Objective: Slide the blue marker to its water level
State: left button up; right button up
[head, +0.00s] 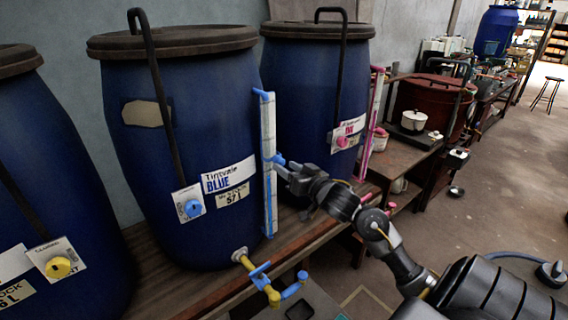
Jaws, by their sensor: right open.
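The blue vat (190,110) stands in the middle with a label reading BLUE and a smaller plate that seems to read 57. A pale upright level gauge (269,200) with blue ends runs up its right side. The blue marker (278,159) sits on the gauge around mid-height. My right gripper (284,167) is open, with its tips right at the marker; I cannot tell whether they touch it. The water level in the gauge is too small to make out. My left gripper is not in view.
A pink-labelled vat (312,90) with a pink gauge (373,120) stands behind on the right. A yellow-knobbed vat (60,200) is at the left. A brass tap with blue handles (266,284) juts out below the gauge. The floor at the right is mostly clear.

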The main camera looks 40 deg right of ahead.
jog(key=shift+w, duration=1.2)
grip_shut()
jog(key=shift+f, duration=0.1)
